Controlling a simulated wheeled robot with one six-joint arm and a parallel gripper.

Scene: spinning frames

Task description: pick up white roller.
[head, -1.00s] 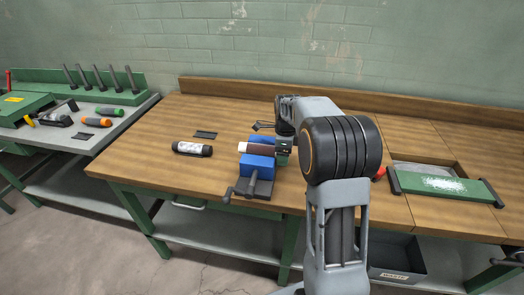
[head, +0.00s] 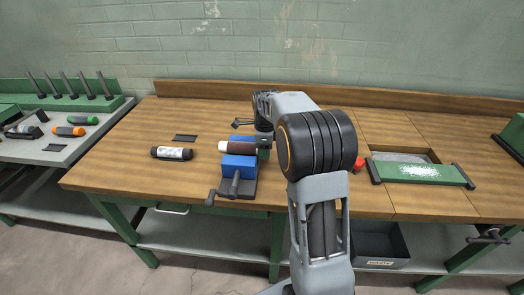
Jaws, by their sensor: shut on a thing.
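A dark brown roller with a white end (head: 240,147) lies level at the top of the blue vice (head: 238,170), with blue jaw showing in front of it and behind it. I take it as the white roller. My gripper (head: 264,144) is at its right end and shut on it; the fingertips are mostly hidden by my arm. I cannot tell whether the roller still touches the vice jaws. A second, black roller with a white label band (head: 172,153) lies on the wooden bench (head: 130,165) to the left of the vice.
A small dark plate (head: 185,138) lies behind the black roller. A grey side table (head: 60,150) with tools stands at the left. The bench's left front is clear.

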